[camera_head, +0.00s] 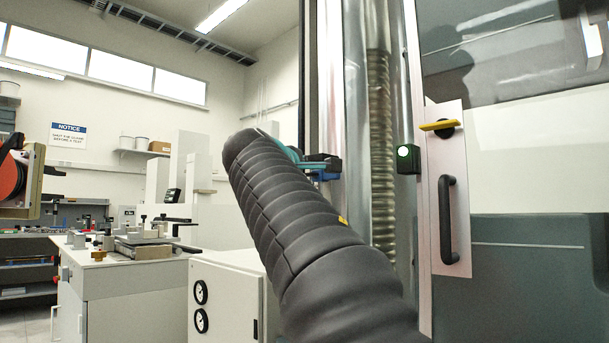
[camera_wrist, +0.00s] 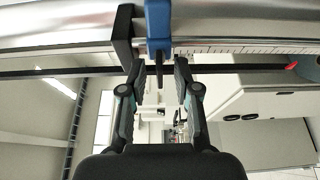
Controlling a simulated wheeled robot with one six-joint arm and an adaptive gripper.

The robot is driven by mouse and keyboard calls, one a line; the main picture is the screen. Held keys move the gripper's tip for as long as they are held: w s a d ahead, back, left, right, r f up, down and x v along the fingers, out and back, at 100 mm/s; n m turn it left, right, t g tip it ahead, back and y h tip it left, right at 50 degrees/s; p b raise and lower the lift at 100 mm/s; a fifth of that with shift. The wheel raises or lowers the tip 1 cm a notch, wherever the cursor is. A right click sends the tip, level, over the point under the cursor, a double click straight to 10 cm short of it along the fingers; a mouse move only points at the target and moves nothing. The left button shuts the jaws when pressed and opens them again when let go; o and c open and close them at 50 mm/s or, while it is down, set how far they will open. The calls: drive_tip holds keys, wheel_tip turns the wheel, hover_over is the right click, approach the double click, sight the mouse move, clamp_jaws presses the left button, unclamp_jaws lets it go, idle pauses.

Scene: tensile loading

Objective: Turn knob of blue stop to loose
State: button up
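The blue stop (camera_wrist: 158,28) sits on the machine's rail at the top centre of the wrist view, with a black block (camera_wrist: 123,35) beside it on the left. A thin dark piece, apparently its knob (camera_wrist: 159,76), points down from it. My gripper (camera_wrist: 160,68) is open, with one finger on each side of this piece and a visible gap on both sides. In the head view a small part of the blue stop (camera_head: 326,176) shows beyond my arm. My gripper there is mostly hidden behind the arm.
A dark rod (camera_wrist: 230,68) runs along the rail, with a red piece (camera_wrist: 291,66) near its right end. The machine's metal column (camera_head: 357,130) stands close to my arm.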

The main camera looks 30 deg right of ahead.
drive_tip(key=shift+s+a, duration=0.1)
drive_tip(key=v, duration=1.1)
drive_tip(key=shift+s+a, duration=0.25)
drive_tip(key=shift+s, duration=0.1)
drive_tip(key=w+a+f+y, duration=0.2)
drive_tip(key=w+f, duration=0.1)
drive_tip(key=f, duration=0.3)
drive_tip(key=w+a+f+y, duration=0.2)
drive_tip(key=a+f+y, duration=0.1)
drive_tip(key=f, duration=0.3)
wheel_tip(320, 180, down, 16)
drive_tip(key=s+a+m+g+y, duration=0.2)
drive_tip(key=s+y, duration=0.1)
drive_tip(key=y, duration=0.1)
drive_tip(key=s+f+m+g+y, duration=0.4)
drive_tip(key=s+f+m, duration=0.2)
drive_tip(key=s+f, duration=1.6)
drive_tip(key=shift+a+f+m, duration=0.3)
drive_tip(key=shift+a+f, duration=0.05)
drive_tip(key=shift+f, duration=1.55)
